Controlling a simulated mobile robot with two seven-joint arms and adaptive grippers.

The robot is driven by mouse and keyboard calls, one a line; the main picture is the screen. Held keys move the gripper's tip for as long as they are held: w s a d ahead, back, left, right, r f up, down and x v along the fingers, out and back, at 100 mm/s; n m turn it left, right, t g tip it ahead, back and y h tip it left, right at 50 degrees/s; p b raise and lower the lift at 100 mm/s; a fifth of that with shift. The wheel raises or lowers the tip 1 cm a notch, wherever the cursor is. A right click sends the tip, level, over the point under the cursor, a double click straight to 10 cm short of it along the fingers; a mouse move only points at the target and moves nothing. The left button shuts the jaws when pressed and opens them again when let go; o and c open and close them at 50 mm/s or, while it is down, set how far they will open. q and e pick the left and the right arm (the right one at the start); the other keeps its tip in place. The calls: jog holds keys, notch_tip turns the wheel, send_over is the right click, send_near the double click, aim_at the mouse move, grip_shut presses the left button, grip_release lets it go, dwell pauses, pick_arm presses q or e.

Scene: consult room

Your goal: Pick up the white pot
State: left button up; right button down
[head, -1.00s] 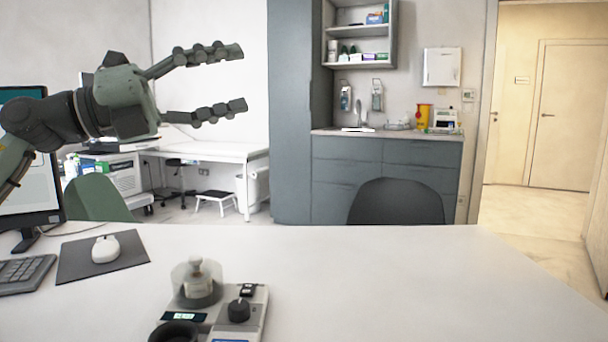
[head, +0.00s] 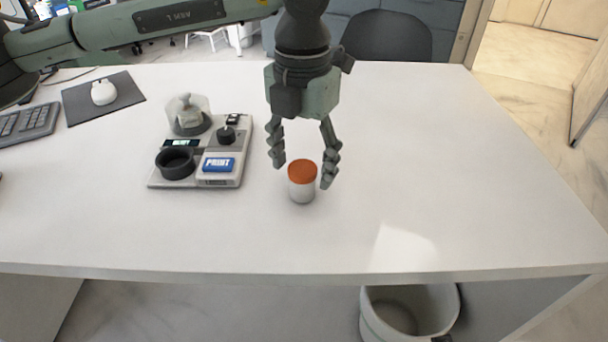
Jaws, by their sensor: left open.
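The white pot (head: 302,191) is a small white cylinder with an orange-brown lid. It stands upright on the white desk (head: 450,190), right of the grey device. My left gripper (head: 304,172) points down at it from above with its fingers spread. One finger is to the left of the lid and the other is close to its right side. I cannot tell whether either finger touches the pot. My right gripper is not in view.
A grey device (head: 237,175) with a black ring, a knob and a clear-covered part stands left of the pot. A mouse (head: 104,92) on a dark mat and a keyboard (head: 28,122) lie further left. A bin (head: 371,318) stands below the front edge. The desk's right side is clear.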

aim_at(303, 167)
pick_arm(q)
notch_tip(303, 167, down, 3)
jog(key=shift+f, duration=0.2)
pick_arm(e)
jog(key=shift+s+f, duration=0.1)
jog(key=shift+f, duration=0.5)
pick_arm(q)
jog(key=c, duration=1.1)
jog(key=shift+c, duration=0.2)
jog(key=shift+r, duration=0.1)
